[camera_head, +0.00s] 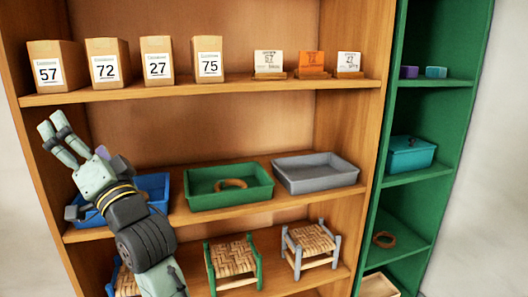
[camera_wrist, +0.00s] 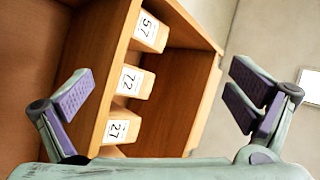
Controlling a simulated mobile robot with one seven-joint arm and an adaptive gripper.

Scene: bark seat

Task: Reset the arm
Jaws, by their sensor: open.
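My gripper (camera_head: 60,138) is at the left of the head view, raised in front of the wooden shelf unit, with its fingers pointing up and left below the top shelf. In the wrist view its two fingers (camera_wrist: 160,110) stand wide apart with nothing between them. My arm covers part of a blue tray (camera_head: 154,186) on the middle shelf and part of a stool (camera_head: 125,283) below it.
Numbered boxes, such as the 57 box (camera_head: 52,66), and small cards stand on the top shelf (camera_head: 230,91). A green tray (camera_head: 205,202) holding a brown ring and a grey tray (camera_head: 315,186) sit on the middle shelf. Woven stools stand below. A green cabinet (camera_head: 440,110) is at right.

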